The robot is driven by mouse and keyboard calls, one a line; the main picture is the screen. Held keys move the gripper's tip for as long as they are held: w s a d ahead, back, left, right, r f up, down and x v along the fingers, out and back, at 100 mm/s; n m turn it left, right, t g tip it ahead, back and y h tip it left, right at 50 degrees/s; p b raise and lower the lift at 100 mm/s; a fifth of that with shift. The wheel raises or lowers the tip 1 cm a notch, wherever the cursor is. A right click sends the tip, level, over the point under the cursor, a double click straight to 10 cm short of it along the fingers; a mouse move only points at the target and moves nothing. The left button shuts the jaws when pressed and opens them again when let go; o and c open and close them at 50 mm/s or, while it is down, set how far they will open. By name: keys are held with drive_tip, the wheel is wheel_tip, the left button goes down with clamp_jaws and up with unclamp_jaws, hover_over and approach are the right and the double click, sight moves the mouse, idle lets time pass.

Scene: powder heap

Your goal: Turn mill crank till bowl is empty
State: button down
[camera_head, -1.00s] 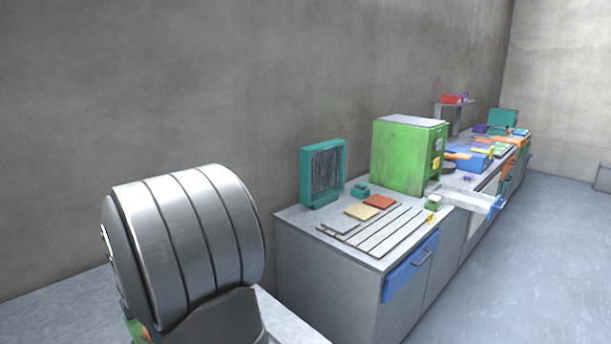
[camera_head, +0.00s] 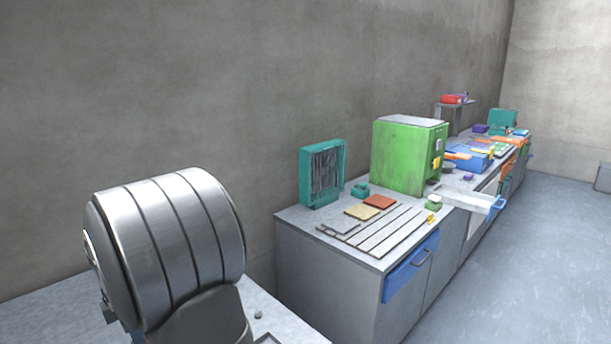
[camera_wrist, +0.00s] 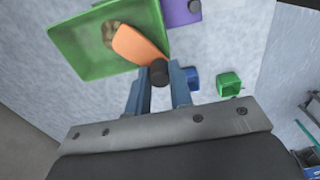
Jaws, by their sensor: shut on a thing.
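In the wrist view my gripper (camera_wrist: 158,90) is shut on a dark round knob (camera_wrist: 158,72). The knob sits at the end of an orange arm (camera_wrist: 137,47), which looks like the mill crank. The orange arm reaches over a green square tray-like body (camera_wrist: 75,45). A brownish patch (camera_wrist: 108,32), perhaps powder, shows in the green body, partly hidden by the orange arm. I cannot make out a separate bowl for certain. In the head view my arm's metal housing hides the work area, and the gripper is not seen there.
A purple block (camera_wrist: 180,12) with a dark knob lies beside the green body. A small blue container (camera_wrist: 192,78) and a green cup (camera_wrist: 229,84) stand right of my fingers. A further counter with a green cabinet (camera_head: 405,160) runs along the wall.

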drive_tip(key=shift+w+a+r, duration=0.1)
drive_tip(key=shift+w+a, duration=0.15)
drive_tip(key=shift+a, duration=0.25)
drive_tip(key=shift+w+a, duration=0.2)
drive_tip(key=shift+a, duration=0.3)
drive_tip(key=shift+w+a, duration=0.65)
drive_tip(key=shift+w+a, duration=0.35)
drive_tip(key=shift+w, duration=0.5)
drive_tip(key=shift+w+d, duration=0.1)
drive_tip(key=shift+w, duration=0.8)
drive_tip(key=shift+w+d, duration=0.45)
drive_tip(key=shift+w, duration=0.4)
drive_tip(key=shift+w+d, duration=0.55)
drive_tip(key=shift+d, duration=0.15)
drive_tip(key=shift+d, duration=0.1)
